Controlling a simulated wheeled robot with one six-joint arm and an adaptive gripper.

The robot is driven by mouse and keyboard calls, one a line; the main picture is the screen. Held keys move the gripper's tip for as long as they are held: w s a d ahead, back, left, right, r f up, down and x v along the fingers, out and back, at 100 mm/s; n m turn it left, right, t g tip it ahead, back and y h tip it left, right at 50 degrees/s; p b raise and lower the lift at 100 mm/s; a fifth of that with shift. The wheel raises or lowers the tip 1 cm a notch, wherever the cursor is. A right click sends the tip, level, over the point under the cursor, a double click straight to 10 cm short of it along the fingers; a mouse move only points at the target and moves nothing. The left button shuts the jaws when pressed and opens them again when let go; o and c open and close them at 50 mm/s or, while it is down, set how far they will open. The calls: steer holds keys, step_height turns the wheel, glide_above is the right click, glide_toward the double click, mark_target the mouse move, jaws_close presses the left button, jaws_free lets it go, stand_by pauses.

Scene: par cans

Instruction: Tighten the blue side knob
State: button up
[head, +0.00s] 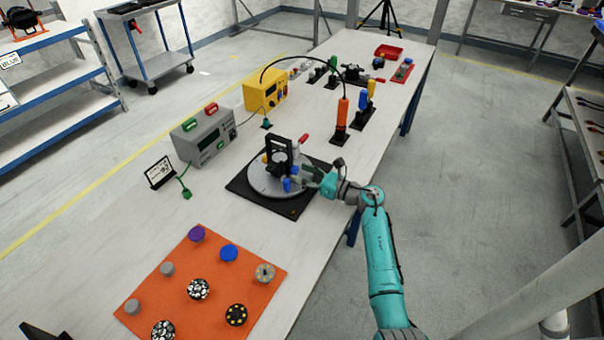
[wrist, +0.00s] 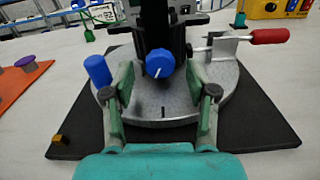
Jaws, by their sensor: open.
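A black upright bracket (head: 279,150) stands on a round grey plate (head: 262,183) on a black square base (head: 293,208). In the wrist view, a blue knob with a white line (wrist: 160,63) is on the bracket's near face. A separate blue cylinder (wrist: 97,70) stands at the plate's left edge. In the head view, blue (head: 287,185) shows low beside the bracket. My gripper (head: 308,176) is at the right side of the plate. In the wrist view, its green fingers (wrist: 160,80) are apart, one on each side of the blue knob. Contact cannot be told.
A red-handled clamp (wrist: 268,36) is at the plate's right. A grey box (head: 205,135) and yellow box (head: 265,87) stand behind. An orange mat (head: 190,268) with several knobs and discs lies at the front left. An orange cylinder (head: 342,112) stands beyond the plate.

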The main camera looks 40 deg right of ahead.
steer(key=shift+w+a, duration=0.1)
steer(key=shift+w, duration=0.15)
jaws_close()
steer(key=m, duration=0.4)
steer(key=shift+m, duration=0.4)
